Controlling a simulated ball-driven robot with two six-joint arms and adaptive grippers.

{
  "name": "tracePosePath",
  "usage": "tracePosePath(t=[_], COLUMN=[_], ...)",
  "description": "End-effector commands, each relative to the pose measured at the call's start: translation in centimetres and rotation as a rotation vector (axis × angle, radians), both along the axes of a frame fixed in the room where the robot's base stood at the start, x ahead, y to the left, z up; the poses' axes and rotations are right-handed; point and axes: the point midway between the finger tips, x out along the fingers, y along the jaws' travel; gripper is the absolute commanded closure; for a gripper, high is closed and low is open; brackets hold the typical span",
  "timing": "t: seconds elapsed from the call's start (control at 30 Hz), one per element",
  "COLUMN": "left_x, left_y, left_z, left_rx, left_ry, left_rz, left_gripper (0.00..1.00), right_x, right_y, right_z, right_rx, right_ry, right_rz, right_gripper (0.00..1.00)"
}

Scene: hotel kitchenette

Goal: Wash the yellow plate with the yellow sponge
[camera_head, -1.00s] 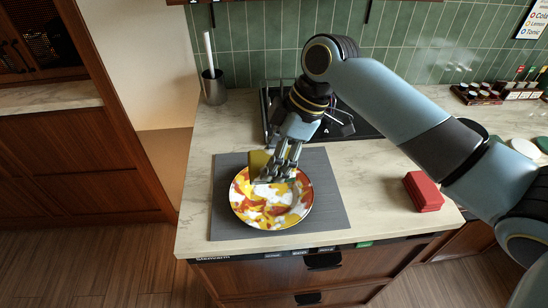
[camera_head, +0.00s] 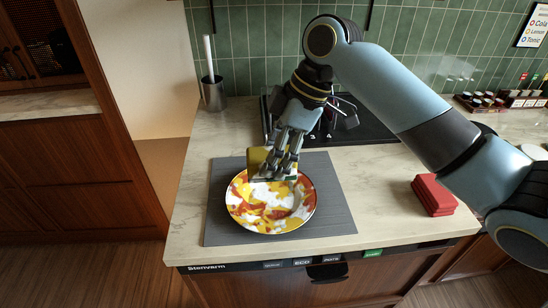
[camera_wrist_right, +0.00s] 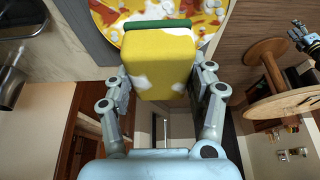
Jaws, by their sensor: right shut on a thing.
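The yellow plate (camera_head: 270,214) lies flat on a dark grey mat, patterned in yellow, red-orange and white. My right gripper (camera_head: 274,172) is over its back rim and is shut on the yellow sponge (camera_head: 256,160). In the right wrist view the sponge (camera_wrist_right: 158,62) sits between the two fingers, with white patches on it and its green layer facing the plate (camera_wrist_right: 110,12). I cannot tell whether the sponge touches the plate. What seems to be my left gripper (camera_wrist_right: 303,36) shows at the right edge of that view, small and partly cut off.
The dark grey mat (camera_head: 335,215) lies on the marble counter near its front edge. A dark hob (camera_head: 365,125) is behind, a metal holder (camera_head: 213,95) at back left. Counter between mat and blocks is clear.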

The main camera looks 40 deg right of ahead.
Motion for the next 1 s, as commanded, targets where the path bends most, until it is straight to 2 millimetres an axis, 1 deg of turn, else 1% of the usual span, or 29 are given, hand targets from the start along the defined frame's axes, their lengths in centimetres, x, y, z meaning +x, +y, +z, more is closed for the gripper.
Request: tracePosePath(t=[0.03, 0.33, 0.63, 1.0], left_x=[0.0, 0.0, 0.1, 0.1], left_y=[0.0, 0.0, 0.0, 0.0], left_z=[-1.0, -4.9, -5.2, -5.2], left_rx=[0.000, 0.000, 0.000, 0.000], left_ry=[-0.001, -0.001, -0.001, -0.001], left_rz=[0.000, 0.000, 0.000, 0.000], left_gripper=[0.60, 0.60, 0.60, 0.60], right_x=[0.0, 0.0, 0.0, 0.0], right_y=[0.0, 0.0, 0.0, 0.0], right_z=[-0.9, -4.5, -6.8, -7.0], right_rx=[0.000, 0.000, 0.001, 0.001], right_ry=[0.000, 0.000, -0.001, -0.001], right_rz=[0.000, 0.000, 0.000, 0.000], right_gripper=[0.70, 0.70, 0.70, 0.70])
